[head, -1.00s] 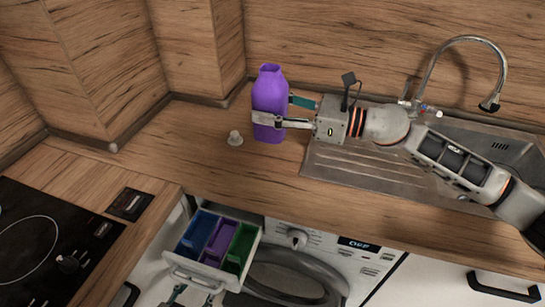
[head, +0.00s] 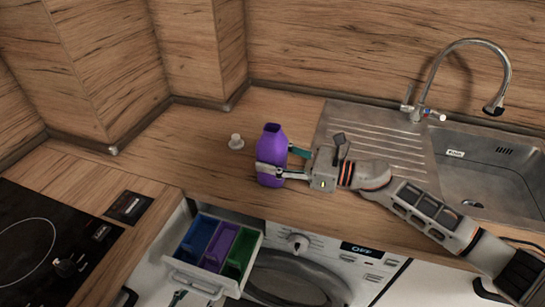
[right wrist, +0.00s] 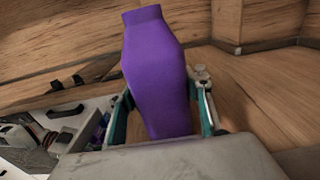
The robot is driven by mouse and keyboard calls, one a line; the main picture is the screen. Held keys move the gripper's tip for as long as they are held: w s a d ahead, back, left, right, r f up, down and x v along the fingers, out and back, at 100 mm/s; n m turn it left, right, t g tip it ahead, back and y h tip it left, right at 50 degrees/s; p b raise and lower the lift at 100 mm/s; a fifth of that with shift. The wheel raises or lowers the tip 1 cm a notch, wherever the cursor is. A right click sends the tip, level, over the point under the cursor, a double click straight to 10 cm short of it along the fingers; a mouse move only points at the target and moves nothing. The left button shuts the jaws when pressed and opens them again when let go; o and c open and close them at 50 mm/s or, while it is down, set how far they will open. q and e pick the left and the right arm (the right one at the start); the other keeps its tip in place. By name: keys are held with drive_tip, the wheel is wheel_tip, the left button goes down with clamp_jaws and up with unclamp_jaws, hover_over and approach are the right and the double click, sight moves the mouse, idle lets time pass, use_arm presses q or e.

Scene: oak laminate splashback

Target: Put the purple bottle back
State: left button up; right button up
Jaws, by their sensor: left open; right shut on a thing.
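The purple bottle (head: 274,153) is over the worktop between the corner and the sink. Its open neck shows no cap. My right gripper (head: 269,172) is shut on it from the right. In the right wrist view the bottle (right wrist: 158,75) stands between the two fingers. Whether its base touches the worktop I cannot tell. A small whitish cap (head: 236,142) sits on the worktop, behind and left of the bottle. My left gripper (head: 178,298) is low at the bottom edge, by the open drawer's front. Only a fingertip shows, and most of it is hidden.
The open detergent drawer (head: 195,279) has blue, purple and green compartments. The washing machine (head: 372,262) is below the worktop. The steel sink (head: 490,175) with its tap is at right, the black hob (head: 40,235) at left. The worktop behind the bottle is mostly clear.

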idle(0.3)
drive_tip(key=o, duration=1.4)
drive_tip(key=shift+o, duration=1.2)
drive_tip(key=shift+r, duration=0.15)
drive_tip(key=b+v, duration=0.2)
drive_tip(key=v, duration=0.8)
drive_tip(key=shift+s+d+f, duration=0.1)
drive_tip(key=shift+d+f, duration=0.15)
drive_tip(key=shift+d, duration=0.05)
drive_tip(key=shift+s+d+r+b, duration=0.2)
drive_tip(key=shift+d+b, duration=0.15)
drive_tip(key=shift+d, duration=0.25)
